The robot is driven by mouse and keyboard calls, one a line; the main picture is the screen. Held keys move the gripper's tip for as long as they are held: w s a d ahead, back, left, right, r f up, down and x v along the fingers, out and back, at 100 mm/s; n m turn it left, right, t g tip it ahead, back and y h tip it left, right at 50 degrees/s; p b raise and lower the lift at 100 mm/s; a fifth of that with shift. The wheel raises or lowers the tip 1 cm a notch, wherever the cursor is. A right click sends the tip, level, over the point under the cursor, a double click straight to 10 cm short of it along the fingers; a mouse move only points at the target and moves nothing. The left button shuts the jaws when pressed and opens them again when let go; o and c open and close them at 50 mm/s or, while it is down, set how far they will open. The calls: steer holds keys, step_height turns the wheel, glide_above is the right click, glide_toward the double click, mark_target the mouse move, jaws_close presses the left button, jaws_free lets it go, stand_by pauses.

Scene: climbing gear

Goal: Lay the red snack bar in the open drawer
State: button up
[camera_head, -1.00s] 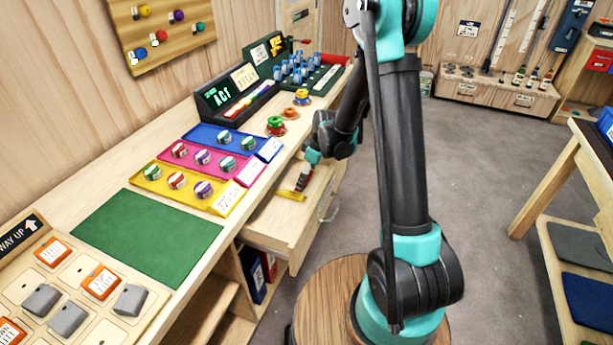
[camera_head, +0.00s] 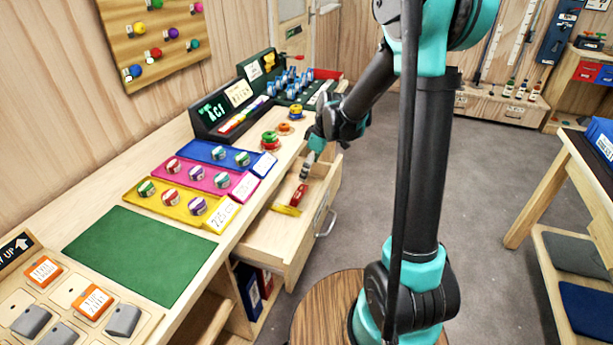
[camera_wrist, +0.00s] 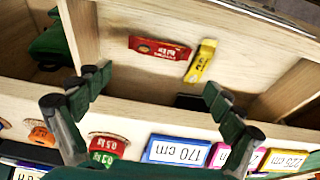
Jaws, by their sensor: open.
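The red snack bar (camera_head: 299,195) lies in the open drawer (camera_head: 324,200), close to a yellow bar (camera_head: 288,211). In the wrist view the red bar (camera_wrist: 160,48) lies label up on the pale drawer floor, left of the yellow bar (camera_wrist: 201,61). The two bars are very near each other; whether they touch is hard to tell. My gripper (camera_head: 308,166) is above the drawer, apart from the red bar. In the wrist view its fingers (camera_wrist: 156,92) are spread wide with nothing between them.
The bench beside the drawer holds yellow, pink and blue trays (camera_head: 172,205) with small round tins, and a green mat (camera_head: 140,246). Stacked coloured discs (camera_head: 270,141) stand near the bench edge behind my gripper. A wooden stool top (camera_head: 330,308) is in front.

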steer(key=s+d+m+t+h, duration=0.1)
steer(key=s+d+m, duration=0.5)
steer(key=s, duration=0.5)
steer(key=s+d+m+t+h, duration=0.2)
steer(key=s+d+m, duration=0.5)
steer(key=s+d, duration=0.3)
steer(key=shift+s+f+m, duration=0.3)
steer(key=shift+s, duration=0.45)
